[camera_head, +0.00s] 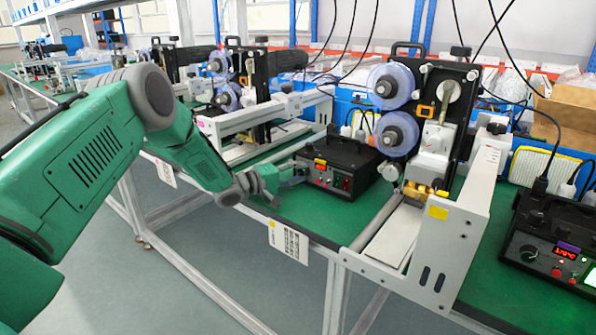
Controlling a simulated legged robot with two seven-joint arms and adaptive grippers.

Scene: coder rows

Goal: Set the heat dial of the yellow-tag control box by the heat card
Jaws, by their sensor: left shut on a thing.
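The yellow-tag control box (349,160) is a black box with a handle on top, standing on the green bench in the middle. A small yellow tag (320,161), a red display and small coloured buttons show on its front panel. My left gripper (291,178) reaches in from the left and is shut at the left end of that panel, on the heat dial, which its fingers hide. The heat card (289,241), white with a yellow mark and printed rows, hangs on the bench's front edge; its print is too small to read. My right gripper is out of view.
A machine with blue-purple reels (397,133) and a white side plate (463,218) stands right of the box. A second control box (552,243) with a purple tag sits at far right. Another card (165,172) hangs farther left. More machines line the bench behind my arm.

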